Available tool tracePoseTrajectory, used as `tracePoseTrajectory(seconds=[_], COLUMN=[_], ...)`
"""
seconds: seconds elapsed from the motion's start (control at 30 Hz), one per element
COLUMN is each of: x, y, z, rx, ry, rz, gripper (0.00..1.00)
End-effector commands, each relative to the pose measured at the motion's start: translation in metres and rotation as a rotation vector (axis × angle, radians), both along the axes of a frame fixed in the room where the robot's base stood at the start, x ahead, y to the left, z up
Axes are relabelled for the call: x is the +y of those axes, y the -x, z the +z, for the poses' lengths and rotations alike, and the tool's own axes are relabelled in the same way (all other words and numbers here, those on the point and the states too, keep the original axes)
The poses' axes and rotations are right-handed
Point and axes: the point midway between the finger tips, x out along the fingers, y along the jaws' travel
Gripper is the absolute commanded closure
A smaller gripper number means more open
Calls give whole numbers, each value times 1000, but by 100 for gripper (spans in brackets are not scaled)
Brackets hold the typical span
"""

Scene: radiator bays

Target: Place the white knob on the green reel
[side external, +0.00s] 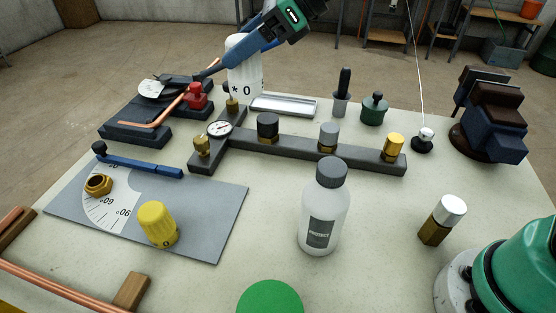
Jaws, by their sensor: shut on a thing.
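The white knob (244,72), marked with a star and a 0, is upright between the blue fingers of my gripper (242,52), which is shut on it. In the picture the knob's lower edge is just above a brass valve stem (232,105) at the back of the dark manifold. I cannot tell whether they touch. A bright green round top (270,298), likely the green reel, is at the bottom edge, partly cut off. It is well in front of my gripper, with its visible top bare.
A white bottle (325,210) stands between the manifold (285,148) and the green round top. A yellow knob (158,224) stands on a grey plate (220,225) at left. A dark green pot-like thing (374,110) and a metal tray (284,105) are behind the manifold.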

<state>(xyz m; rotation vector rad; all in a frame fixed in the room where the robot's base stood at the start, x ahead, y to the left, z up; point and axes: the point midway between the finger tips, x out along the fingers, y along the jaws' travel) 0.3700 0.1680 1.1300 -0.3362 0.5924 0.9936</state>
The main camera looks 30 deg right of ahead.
Motion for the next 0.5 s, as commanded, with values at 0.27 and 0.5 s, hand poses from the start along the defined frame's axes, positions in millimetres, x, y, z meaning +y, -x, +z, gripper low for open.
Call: tracePoseTrajectory(seconds=[0.27, 0.5], x=[67, 92], y=[103, 194], z=[33, 52], rx=[4, 1], ry=[4, 0], rz=[358, 647], gripper=[100, 100])
